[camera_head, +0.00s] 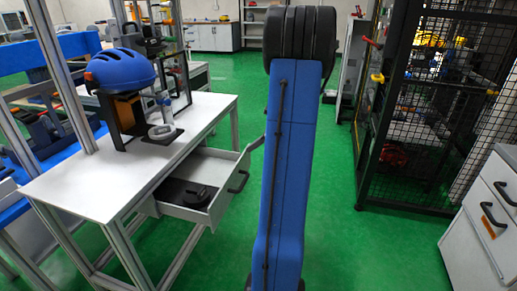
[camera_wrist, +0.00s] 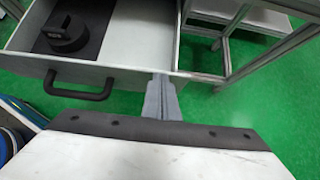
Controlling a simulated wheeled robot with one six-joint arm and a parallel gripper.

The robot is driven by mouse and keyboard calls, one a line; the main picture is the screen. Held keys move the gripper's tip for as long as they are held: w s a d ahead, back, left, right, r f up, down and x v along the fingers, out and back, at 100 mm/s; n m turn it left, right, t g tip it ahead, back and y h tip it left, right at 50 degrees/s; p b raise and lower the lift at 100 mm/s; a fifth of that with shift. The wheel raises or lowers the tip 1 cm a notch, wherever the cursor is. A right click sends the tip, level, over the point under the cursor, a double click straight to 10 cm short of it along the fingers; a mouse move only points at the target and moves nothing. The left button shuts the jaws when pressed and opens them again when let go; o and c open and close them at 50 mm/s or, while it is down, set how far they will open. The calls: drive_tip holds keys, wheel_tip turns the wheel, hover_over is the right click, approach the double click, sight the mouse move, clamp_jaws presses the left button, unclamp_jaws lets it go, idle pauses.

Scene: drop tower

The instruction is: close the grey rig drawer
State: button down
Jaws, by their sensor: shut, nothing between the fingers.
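The grey rig drawer (camera_head: 222,200) stands pulled out under the white-topped table in the head view. It has a black handle (camera_head: 238,181) on its front and a dark object (camera_head: 190,193) lying inside. In the wrist view, the drawer's front panel (camera_wrist: 130,78) and handle (camera_wrist: 80,88) are near, with the dark round object (camera_wrist: 66,32) on a black pad inside. My gripper (camera_wrist: 161,84) is shut and empty, its tips at the right end of the front panel, right of the handle. I cannot tell whether they touch it. My arm hides most of the gripper in the head view.
The table (camera_head: 90,185) carries a blue helmet (camera_head: 121,70) on a stand. A black mesh cage (camera_head: 425,120) stands right, with a white drawer cabinet (camera_head: 485,225) in front of it. Green floor (camera_head: 375,245) is clear between my arm and the cabinet.

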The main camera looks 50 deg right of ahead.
drive_tip(key=w+a, duration=0.4)
drive_tip(key=w, duration=0.6)
drive_tip(key=w+a, duration=0.4)
drive_tip(key=w, duration=0.6)
drive_tip(key=shift+a, duration=0.15)
drive_tip(key=shift+w, duration=0.15)
